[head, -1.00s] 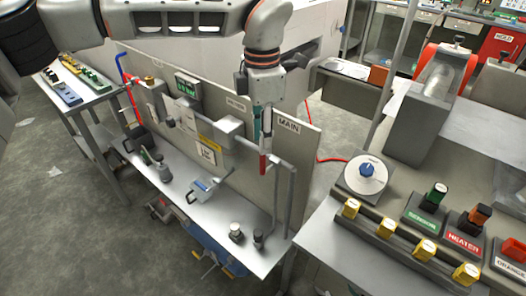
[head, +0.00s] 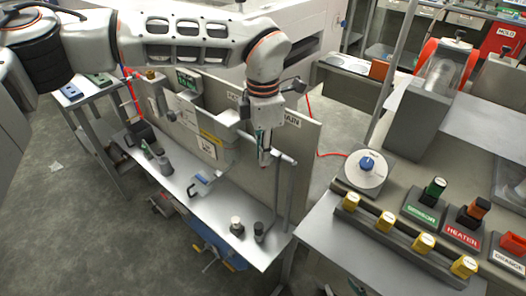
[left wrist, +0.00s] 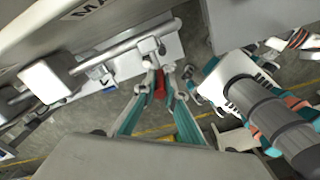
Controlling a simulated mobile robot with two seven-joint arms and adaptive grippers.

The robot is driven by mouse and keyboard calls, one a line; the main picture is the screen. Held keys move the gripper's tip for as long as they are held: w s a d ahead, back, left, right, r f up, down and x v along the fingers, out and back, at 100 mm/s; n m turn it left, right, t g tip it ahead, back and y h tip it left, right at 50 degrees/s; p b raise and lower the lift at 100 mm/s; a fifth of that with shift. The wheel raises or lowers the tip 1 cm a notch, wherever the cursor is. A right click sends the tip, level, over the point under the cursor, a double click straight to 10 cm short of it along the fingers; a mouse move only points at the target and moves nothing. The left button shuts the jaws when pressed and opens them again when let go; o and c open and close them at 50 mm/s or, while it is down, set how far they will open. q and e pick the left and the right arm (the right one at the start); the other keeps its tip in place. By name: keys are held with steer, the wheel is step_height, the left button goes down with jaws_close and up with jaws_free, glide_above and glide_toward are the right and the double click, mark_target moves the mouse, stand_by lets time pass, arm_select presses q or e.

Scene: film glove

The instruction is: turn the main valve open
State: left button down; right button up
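The main valve sits on a grey pipe (head: 284,157) along an upright panel with a partly covered MAIN label (head: 291,120). In the left wrist view its red lever handle (left wrist: 160,86) stands out from the pipe (left wrist: 112,53), between my left gripper's fingers. My left gripper (head: 264,158) points down in front of the panel at this pipe. Its teal fingers (left wrist: 160,68) lie on both sides of the red handle, close to it; I cannot tell whether they touch it. In the head view the gripper mostly hides the handle.
A metal bench (head: 215,215) below the panel carries a blue-and-white device (head: 202,183) and small knobs (head: 236,227). At right, a control table holds a round blue-knobbed dial (head: 366,168) and yellow switches (head: 386,220). A vertical pipe (head: 285,195) stands close to the gripper.

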arm_select(q)
steer(key=shift+w+a, duration=0.1)
steer(key=g+h, duration=0.1)
steer(key=h, duration=0.1)
steer(key=w+a+g+h, duration=0.1)
steer(key=a+f+g+h, duration=0.1)
steer(key=g+h, duration=0.1)
steer(key=shift+w+a+h+b, duration=0.15)
steer(key=shift+w+h+b, duration=0.15)
steer(key=shift+w+b, duration=0.05)
stand_by(0.5)
steer(key=c, duration=2.1)
jaws_free()
